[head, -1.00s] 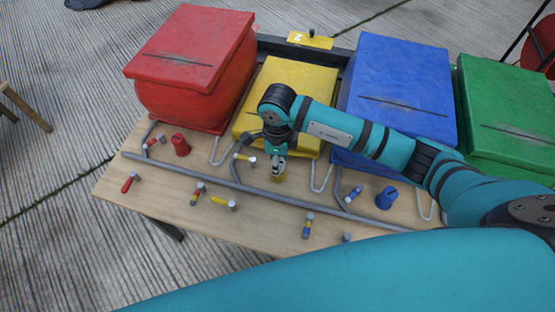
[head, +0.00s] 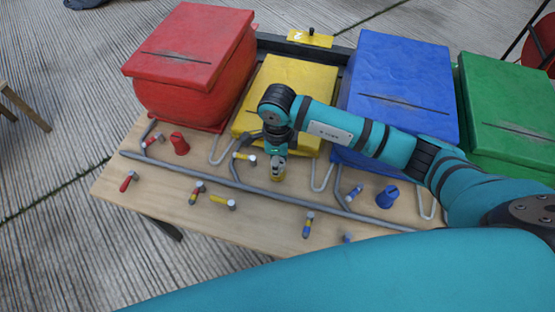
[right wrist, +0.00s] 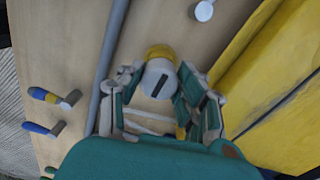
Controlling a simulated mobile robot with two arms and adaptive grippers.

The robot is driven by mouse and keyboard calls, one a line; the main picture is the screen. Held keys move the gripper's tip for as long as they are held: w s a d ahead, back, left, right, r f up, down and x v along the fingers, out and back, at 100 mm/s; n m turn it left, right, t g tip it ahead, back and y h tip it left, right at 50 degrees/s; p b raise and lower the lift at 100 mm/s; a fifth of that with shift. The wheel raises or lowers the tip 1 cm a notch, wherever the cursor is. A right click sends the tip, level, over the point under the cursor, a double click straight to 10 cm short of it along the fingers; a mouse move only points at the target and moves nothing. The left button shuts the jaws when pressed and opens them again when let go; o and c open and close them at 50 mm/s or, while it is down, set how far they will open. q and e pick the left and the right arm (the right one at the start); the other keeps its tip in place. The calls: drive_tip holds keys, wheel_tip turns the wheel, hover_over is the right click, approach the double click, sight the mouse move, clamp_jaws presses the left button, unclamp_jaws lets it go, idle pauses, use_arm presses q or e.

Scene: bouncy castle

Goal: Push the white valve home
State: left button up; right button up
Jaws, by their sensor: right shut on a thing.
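The white valve (right wrist: 160,79) is a short cylinder with a pale, slotted end face and a yellow band behind it, in the right wrist view. My right gripper (right wrist: 155,98) has its fingers around it and is shut on it. In the head view the right gripper (head: 278,166) points down at the board in front of the yellow box, and a yellow bit (head: 277,177) shows under its fingertips. The fingers hide much of the valve there. Whether it is fully seated cannot be told. My left gripper is not in view.
A red plug (head: 180,144) and a blue plug (head: 387,197) stand on the wooden board (head: 120,178). A grey pipe (head: 265,193) runs across it, with several small coloured levers around. Red (head: 188,70), yellow (head: 300,82), blue (head: 400,80) and green (head: 510,105) boxes stand behind.

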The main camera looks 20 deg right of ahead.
drive_tip(key=o, duration=1.1)
drive_tip(key=shift+f, duration=0.1)
drive_tip(key=shift+w+r, duration=0.1)
drive_tip(key=shift+r, duration=3.9)
drive_tip(key=shift+r, duration=0.1)
